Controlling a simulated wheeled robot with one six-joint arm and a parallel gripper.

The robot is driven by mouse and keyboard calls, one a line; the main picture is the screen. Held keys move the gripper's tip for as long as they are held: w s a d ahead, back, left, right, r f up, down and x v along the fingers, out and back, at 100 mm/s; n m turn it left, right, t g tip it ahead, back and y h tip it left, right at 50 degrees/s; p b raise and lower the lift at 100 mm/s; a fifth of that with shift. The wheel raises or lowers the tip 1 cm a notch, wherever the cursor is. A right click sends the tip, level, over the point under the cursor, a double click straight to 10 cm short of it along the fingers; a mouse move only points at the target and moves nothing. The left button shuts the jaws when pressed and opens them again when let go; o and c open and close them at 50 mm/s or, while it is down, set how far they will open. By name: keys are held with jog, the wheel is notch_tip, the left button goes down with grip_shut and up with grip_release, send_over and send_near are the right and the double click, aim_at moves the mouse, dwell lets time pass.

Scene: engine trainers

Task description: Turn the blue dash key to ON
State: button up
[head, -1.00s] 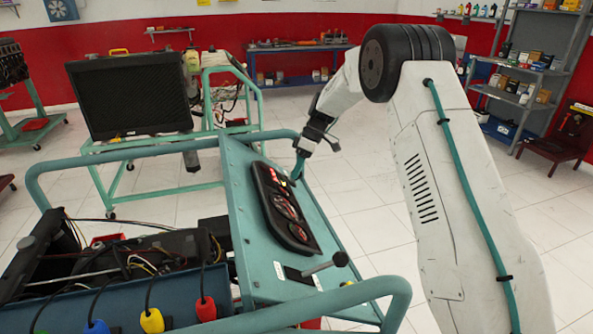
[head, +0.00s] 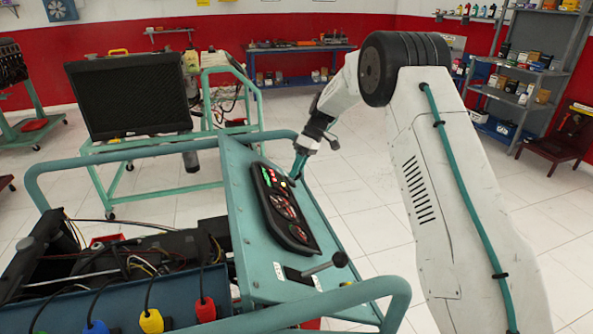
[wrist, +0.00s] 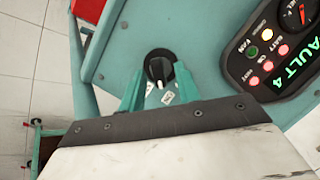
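The dash switch (wrist: 159,66) is a round black knob with a pale pointer mark, near the panel's end in the wrist view. The pointer faces toward my gripper's body, near two small white labels. No blue shows on it. My gripper (wrist: 160,80) has its two teal fingers on either side of the knob, their tips against its edges. The head view shows my gripper (head: 298,167) down at the far end of the teal panel (head: 240,200), hiding the key. The dash cluster (wrist: 275,50) is lit, with green "FAULT 4" text.
The teal engine stand's rail (head: 100,160) runs around the panel. A large dark screen (head: 130,95) stands behind. The floor right of the panel is clear.

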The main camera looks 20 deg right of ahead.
jog(key=v, duration=0.7)
jog(key=shift+r, duration=0.15)
jog(key=shift+d, duration=0.1)
jog(key=s+r+m+t+h, duration=0.1)
jog(key=s+r+m+h, duration=0.1)
jog(key=s, duration=1.5)
jog(key=s+r+m+t+h, duration=0.1)
jog(key=s+r+m, duration=0.3)
jog(key=s, duration=1.3)
jog(key=s+a+r+m+t+h, duration=0.1)
jog(key=s+r, duration=0.4)
jog(key=s, duration=1.1)
jog(key=m+t+h, duration=0.1)
jog(key=m, duration=0.1)
jog(key=shift+s+r+m+h, duration=0.25)
jog(key=shift+s+m+h, duration=0.15)
jog(key=shift+a, duration=0.15)
